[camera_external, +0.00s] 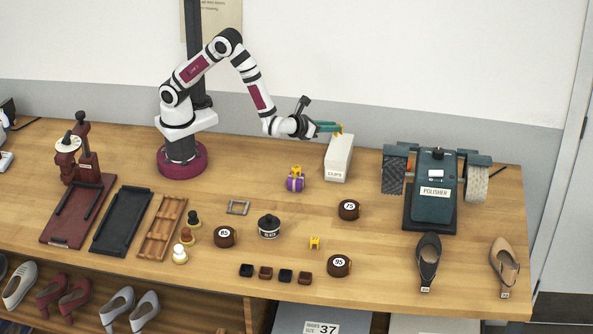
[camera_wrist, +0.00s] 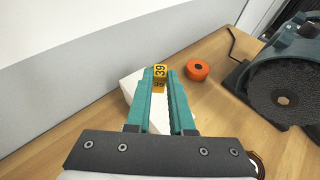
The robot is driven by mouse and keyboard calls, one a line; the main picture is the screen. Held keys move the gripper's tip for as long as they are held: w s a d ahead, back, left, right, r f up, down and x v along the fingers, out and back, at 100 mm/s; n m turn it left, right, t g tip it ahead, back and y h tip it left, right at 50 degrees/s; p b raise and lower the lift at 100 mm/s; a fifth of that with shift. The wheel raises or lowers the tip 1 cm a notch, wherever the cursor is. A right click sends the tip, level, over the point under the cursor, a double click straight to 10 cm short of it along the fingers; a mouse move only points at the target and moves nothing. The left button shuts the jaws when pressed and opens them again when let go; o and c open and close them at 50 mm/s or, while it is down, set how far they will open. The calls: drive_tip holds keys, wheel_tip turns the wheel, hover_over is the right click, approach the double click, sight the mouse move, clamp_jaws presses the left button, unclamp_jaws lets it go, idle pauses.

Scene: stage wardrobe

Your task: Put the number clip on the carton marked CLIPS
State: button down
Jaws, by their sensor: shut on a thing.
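My gripper (camera_external: 328,126) reaches out level over the white carton marked CLIPS (camera_external: 338,160), near the back of the bench. Its teal fingers (camera_wrist: 160,98) are shut on a yellow number clip (camera_external: 339,129). In the wrist view the clip (camera_wrist: 159,72) reads 39 and sits between the fingertips, with the white carton (camera_wrist: 132,88) below. The clip is at or just above the carton's top; I cannot tell whether they touch. The fingers hide part of the carton's top in the wrist view.
A purple item with a yellow clip (camera_external: 295,181) stands left of the carton; another yellow clip (camera_external: 314,243) lies nearer the front. The polisher (camera_external: 434,190) stands to the right. An orange roll (camera_wrist: 197,69) lies beyond the carton. Brown round tins (camera_external: 349,209) stand in front.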

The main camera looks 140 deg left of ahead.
drive_tip(key=f, duration=0.1)
drive_tip(key=a+f, duration=0.1)
drive_tip(key=f, duration=0.2)
drive_tip(key=shift+s+a, duration=0.2)
drive_tip(key=shift+s, duration=0.05)
drive_tip(key=shift+f, duration=0.45)
drive_tip(key=shift+f, duration=0.15)
drive_tip(key=c, duration=0.8)
unclamp_jaws()
